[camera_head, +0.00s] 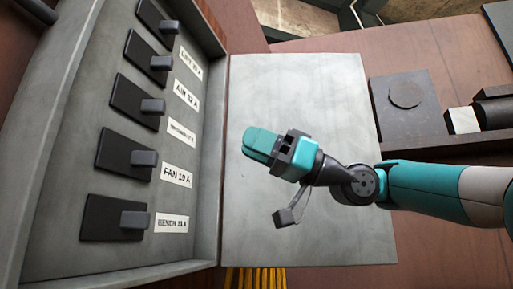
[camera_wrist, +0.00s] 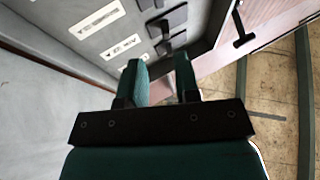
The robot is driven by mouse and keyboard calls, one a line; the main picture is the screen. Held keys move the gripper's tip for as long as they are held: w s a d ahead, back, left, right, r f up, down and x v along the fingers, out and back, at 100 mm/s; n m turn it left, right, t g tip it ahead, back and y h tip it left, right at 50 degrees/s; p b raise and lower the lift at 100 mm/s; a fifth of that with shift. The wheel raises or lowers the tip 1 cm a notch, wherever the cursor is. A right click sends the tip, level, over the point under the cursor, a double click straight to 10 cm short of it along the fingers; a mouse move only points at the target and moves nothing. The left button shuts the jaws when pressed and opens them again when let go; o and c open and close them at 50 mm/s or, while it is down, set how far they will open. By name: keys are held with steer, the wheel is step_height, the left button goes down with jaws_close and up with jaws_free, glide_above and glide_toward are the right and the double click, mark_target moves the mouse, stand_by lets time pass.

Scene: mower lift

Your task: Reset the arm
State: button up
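My gripper (camera_head: 252,146) has teal fingers and is in front of the grey open door of a breaker panel (camera_head: 335,235) in the head view. It is to the right of the row of switches and apart from them. In the wrist view my gripper (camera_wrist: 159,60) shows its two fingers with a gap between them and nothing held. My arm comes in from the right in the head view.
The grey panel box (camera_head: 60,150) at left holds several black switches with white labels, including FAN (camera_head: 176,176) and BENCH (camera_head: 172,223). Yellow cables (camera_head: 255,278) hang below the door. A dark shelf (camera_head: 440,150) with dark blocks and a white block (camera_head: 463,121) is at right.

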steer(key=s+f+m+t+h, duration=0.2)
steer(key=f+m+h, duration=0.3)
steer(key=f, duration=0.8)
steer(key=s+f+m+t+h, duration=0.2)
steer(key=f+m+t+h, duration=0.3)
steer(key=f, duration=0.8)
steer(key=s+d+f+m+g+h, duration=0.1)
steer(key=s+d+f+g+h, duration=0.3)
steer(key=s+d+f, duration=0.35)
steer(key=s+d+f+g+h, duration=0.3)
steer(key=s+d+f+h, duration=0.2)
steer(key=s+f, duration=0.5)
step_height(320, 180, up, 20)
steer(key=w+p, duration=0.1)
steer(key=p, duration=2)
steer(key=shift+w+a+y, duration=0.3)
steer(key=shift+w+a, duration=0.1)
steer(key=shift+a, duration=0.05)
